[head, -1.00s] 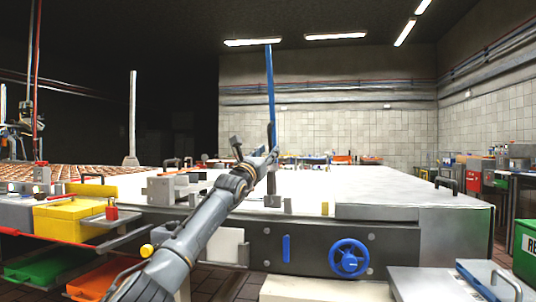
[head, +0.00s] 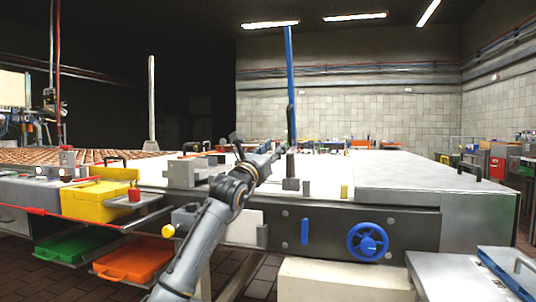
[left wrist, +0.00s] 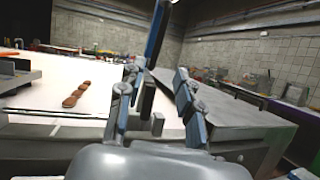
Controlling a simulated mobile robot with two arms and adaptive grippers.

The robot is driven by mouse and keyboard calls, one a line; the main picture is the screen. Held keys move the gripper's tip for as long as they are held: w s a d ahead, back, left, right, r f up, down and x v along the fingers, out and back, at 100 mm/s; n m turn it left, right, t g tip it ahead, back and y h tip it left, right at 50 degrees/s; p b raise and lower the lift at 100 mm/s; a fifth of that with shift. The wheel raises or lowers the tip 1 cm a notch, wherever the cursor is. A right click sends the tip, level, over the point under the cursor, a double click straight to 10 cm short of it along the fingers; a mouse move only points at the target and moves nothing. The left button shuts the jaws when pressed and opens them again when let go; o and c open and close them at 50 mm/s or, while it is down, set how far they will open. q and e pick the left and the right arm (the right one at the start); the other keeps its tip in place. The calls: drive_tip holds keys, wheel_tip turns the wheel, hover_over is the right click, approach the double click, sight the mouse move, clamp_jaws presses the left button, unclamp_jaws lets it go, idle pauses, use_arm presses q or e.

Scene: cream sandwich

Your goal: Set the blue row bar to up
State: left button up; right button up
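The blue row bar (head: 291,75) stands almost upright at the front edge of a white-topped table, rising from a small grey block. It also shows in the left wrist view (left wrist: 157,34), with a dark lower part. My left gripper (head: 272,150) is at the lower part of the bar in the head view. In the left wrist view its two fingers (left wrist: 157,74) are spread apart, and the bar shows in the gap between them. I cannot tell whether a finger touches it. My right gripper is in neither view.
The table front has a blue handwheel (head: 367,242) and a short blue vertical handle (head: 305,232). A yellow box (head: 98,201), a green tray (head: 72,247) and an orange tray (head: 134,260) are at left. A white post (head: 152,105) stands behind. Brown pieces (left wrist: 76,94) lie on the table.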

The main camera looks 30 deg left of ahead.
use_arm(q)
drive_tip(key=shift+v, duration=1.55)
